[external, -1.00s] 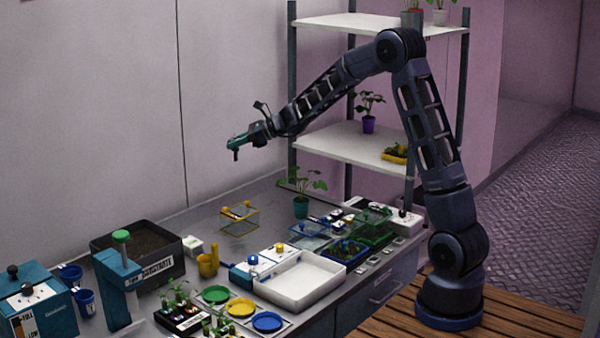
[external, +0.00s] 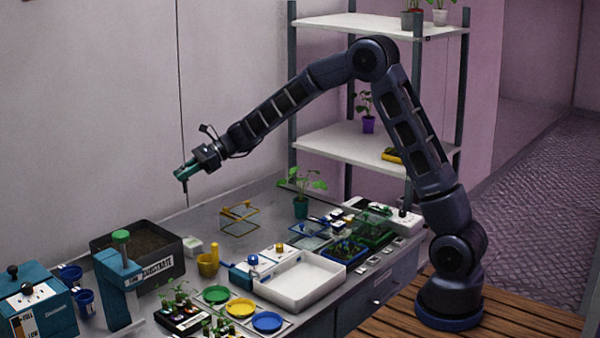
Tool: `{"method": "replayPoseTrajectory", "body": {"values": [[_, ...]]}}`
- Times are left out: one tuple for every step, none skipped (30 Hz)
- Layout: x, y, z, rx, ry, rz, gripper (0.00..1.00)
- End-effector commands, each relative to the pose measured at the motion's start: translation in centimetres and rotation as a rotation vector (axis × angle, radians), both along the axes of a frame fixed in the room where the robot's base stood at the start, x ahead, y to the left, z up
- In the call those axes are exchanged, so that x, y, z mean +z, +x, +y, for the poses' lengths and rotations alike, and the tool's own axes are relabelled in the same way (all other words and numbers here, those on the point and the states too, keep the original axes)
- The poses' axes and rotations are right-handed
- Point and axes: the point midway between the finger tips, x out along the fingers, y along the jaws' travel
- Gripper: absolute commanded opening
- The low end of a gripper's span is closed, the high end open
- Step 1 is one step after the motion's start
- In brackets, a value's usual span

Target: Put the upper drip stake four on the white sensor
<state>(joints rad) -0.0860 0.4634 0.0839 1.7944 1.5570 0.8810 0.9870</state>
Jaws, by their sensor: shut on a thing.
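My gripper (external: 184,180) has teal fingers and is high over the back left of the bench, well clear of everything below. It is shut on a small dark thing that points down from the fingertips, too small here to tell if it is the upper drip stake four. I cannot pick out the white sensor for certain. Several small pale squares (external: 374,261) lie in a row along the bench's front right edge. Other drip stakes are too small to make out.
A dark substrate bin (external: 165,267) stands below my gripper, beside a teal press (external: 119,285). A yellow wire frame (external: 239,221), a white tray (external: 300,297) and a potted seedling (external: 301,206) stand further right. The bench's back left strip is mostly clear.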

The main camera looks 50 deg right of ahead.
Motion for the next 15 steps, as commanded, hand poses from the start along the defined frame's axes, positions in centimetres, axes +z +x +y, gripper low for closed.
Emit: {"method": "replayPoseTrajectory", "body": {"values": [[-1.3,0.0,0.0,0.0,0.0,0.006,0.02],[-2.0,0.0,0.0,0.0,-0.001,0.005,0.02],[-2.8,0.0,0.0,-0.001,0.0,0.005,0.02],[-3.5,0.0,0.0,-0.001,0.0,0.005,0.02],[-4.2,0.0,0.0,0.0,-0.001,0.006,0.02],[-5.0,0.0,0.0,-0.001,0.0,0.005,0.02],[-5.6,0.0,0.0,-0.001,0.0,0.005,0.02],[-6.3,0.0,0.0,0.001,-0.001,0.004,0.02],[-7.2,0.0,0.0,0.0,0.0,0.005,0.02],[-7.8,-0.1,0.0,0.0,0.0,0.005,0.02],[-8.4,-0.1,0.0,0.0,0.0,0.005,0.02],[-9.2,-0.1,0.1,0.0,0.0,0.005,0.02],[-9.7,0.0,0.0,-0.001,0.0,0.005,0.02],[-10.2,0.0,0.0,0.0,-0.001,0.004,0.02],[-10.7,0.0,0.0,0.0,-0.001,0.003,0.02]]}}
